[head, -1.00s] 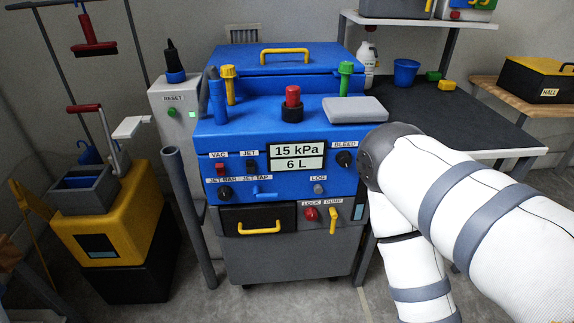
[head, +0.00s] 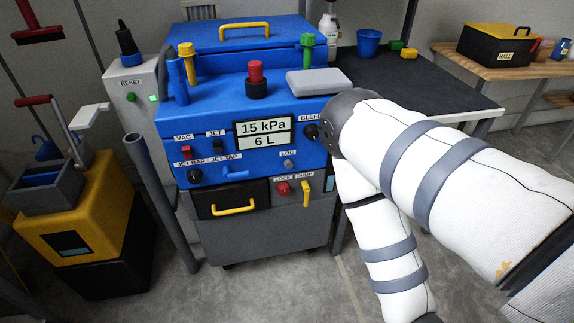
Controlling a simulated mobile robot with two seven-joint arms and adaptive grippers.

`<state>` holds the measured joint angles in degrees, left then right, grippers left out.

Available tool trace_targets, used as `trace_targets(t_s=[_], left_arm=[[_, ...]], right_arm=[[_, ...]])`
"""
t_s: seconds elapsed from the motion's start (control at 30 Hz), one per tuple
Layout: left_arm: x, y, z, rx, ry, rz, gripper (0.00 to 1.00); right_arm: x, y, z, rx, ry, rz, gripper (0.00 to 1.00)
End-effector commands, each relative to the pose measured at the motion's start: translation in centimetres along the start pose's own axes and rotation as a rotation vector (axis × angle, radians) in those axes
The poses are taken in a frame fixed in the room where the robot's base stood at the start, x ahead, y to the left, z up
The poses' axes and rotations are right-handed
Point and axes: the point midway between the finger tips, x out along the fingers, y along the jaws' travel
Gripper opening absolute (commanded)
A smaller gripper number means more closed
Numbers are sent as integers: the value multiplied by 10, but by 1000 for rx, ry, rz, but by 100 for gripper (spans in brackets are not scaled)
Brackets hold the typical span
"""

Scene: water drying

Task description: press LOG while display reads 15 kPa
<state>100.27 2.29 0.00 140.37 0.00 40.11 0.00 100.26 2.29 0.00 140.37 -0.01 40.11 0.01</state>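The blue machine (head: 200,118) stands in the middle of the head view. Its display (head: 264,128) reads 15 kPa above 6 L. The LOG button (head: 289,164) is a small grey round button below and right of the display, under its LOG label. Nothing covers it. My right arm comes in from the right, with its bend beside the BLEED knob (head: 311,132), and runs down out of the bottom of the picture. Its gripper is out of view. My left gripper is also out of view.
Near LOG are the red LOCK knob (head: 283,188), yellow DUMP lever (head: 306,186) and blue JET TAP lever (head: 235,174). A yellow-handled drawer (head: 222,198) sits below. A grey post (head: 160,200) and yellow bucket unit (head: 75,225) stand left. A dark table (head: 420,85) is behind right.

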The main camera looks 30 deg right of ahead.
Motion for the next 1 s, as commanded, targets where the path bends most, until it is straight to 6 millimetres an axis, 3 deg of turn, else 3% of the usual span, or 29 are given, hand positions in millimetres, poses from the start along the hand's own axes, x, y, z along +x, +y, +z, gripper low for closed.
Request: trace_targets(t_s=[0.4,0.63,1.0], left_arm=[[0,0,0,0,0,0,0],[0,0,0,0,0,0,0],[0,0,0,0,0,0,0]], right_arm=[[0,0,0,0,0,0,52],[0,0,0,0,0,0,0],[0,0,0,0,0,0,0]])
